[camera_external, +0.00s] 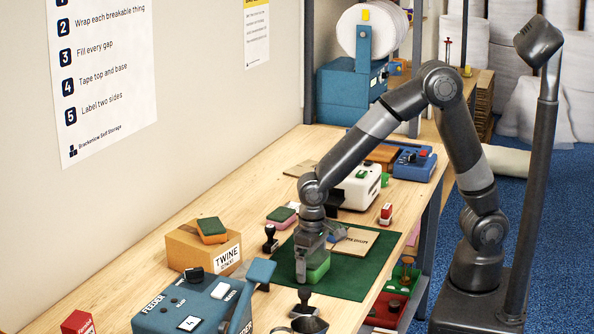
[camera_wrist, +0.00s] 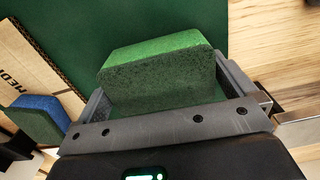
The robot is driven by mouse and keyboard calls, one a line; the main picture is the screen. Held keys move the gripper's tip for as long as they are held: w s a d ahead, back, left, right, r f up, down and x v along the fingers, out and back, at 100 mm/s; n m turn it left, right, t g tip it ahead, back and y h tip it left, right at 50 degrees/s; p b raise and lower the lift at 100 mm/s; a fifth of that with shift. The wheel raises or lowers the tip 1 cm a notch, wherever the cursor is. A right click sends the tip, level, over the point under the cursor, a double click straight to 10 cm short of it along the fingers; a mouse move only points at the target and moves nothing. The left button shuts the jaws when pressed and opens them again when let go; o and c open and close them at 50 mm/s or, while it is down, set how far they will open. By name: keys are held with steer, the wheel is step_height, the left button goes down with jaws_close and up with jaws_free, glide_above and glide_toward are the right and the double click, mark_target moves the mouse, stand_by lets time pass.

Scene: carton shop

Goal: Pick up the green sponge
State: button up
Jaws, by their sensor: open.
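The green sponge (camera_external: 320,270) lies on the dark green mat (camera_external: 350,281) at the near side of the workbench. In the wrist view the sponge (camera_wrist: 158,75) has a bright green top layer and a darker speckled green side. My gripper (camera_external: 309,266) points down over the mat at the sponge. In the wrist view my gripper (camera_wrist: 165,96) is open, with one finger on each side of the sponge. Gaps show beside it, so it does not look clamped. The sponge's lower near part is hidden by the gripper body.
A flat carton piece (camera_external: 356,241) and a blue sponge (camera_wrist: 40,112) lie beside it on the left in the wrist view. A black-handled stamp (camera_external: 270,240), a twine box (camera_external: 203,247) with an orange-green sponge (camera_external: 211,230), and a blue feeder machine (camera_external: 195,305) stand near.

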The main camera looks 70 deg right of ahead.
steer(key=shift+f, duration=0.1)
steer(key=shift+c, duration=0.2)
steer(key=c, duration=0.6)
steer(key=shift+c, duration=0.2)
